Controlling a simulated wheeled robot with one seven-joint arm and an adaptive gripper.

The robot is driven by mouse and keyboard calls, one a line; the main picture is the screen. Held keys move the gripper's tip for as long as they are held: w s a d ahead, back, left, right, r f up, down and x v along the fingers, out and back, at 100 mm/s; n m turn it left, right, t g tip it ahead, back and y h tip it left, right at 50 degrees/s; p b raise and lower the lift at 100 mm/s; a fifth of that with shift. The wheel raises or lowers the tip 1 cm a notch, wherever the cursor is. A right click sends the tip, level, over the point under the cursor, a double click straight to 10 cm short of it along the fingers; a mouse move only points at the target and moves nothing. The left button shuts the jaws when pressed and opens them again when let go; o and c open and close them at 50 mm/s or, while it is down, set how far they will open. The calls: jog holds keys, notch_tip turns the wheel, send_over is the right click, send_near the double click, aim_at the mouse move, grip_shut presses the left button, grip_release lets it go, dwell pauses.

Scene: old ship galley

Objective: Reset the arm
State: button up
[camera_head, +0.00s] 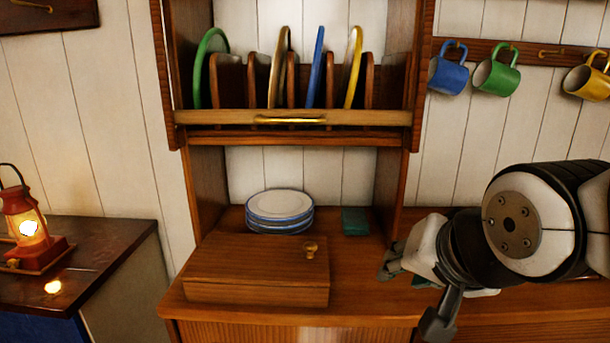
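My arm reaches in from the right edge, in front of the wooden counter (370,300). My gripper (413,294) hangs low over the counter's right part, pointing left and down. Its two fingers are spread well apart, one toward the back left and one toward the front. A small dark teal patch (424,282) shows between the fingers; I cannot tell what it belongs to or whether it touches them. The wrist hides part of the counter behind it.
A wooden box (255,272) with a knob stands left of my gripper, before stacked plates (280,208) and a teal block (355,220). Above are a plate rack (230,117) and hanging blue (448,75), green (495,77) and yellow (588,83) mugs. A lit red lantern (30,230) stands left.

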jog(key=s+d+f+n+g, duration=0.2)
jog(key=s+d+g, duration=0.15)
jog(key=s, duration=0.65)
jog(key=s+d+f+n+g, duration=0.2)
jog(key=s+n+g, duration=0.15)
jog(key=s, duration=0.55)
notch_tip(320, 180, up, 14)
jog(key=t+p, duration=0.2)
jog(key=p, duration=1.1)
jog(key=shift+r+t+h, duration=0.2)
jog(key=shift+t+h, duration=0.1)
jog(key=shift+h, duration=0.1)
jog(key=shift+m, duration=0.25)
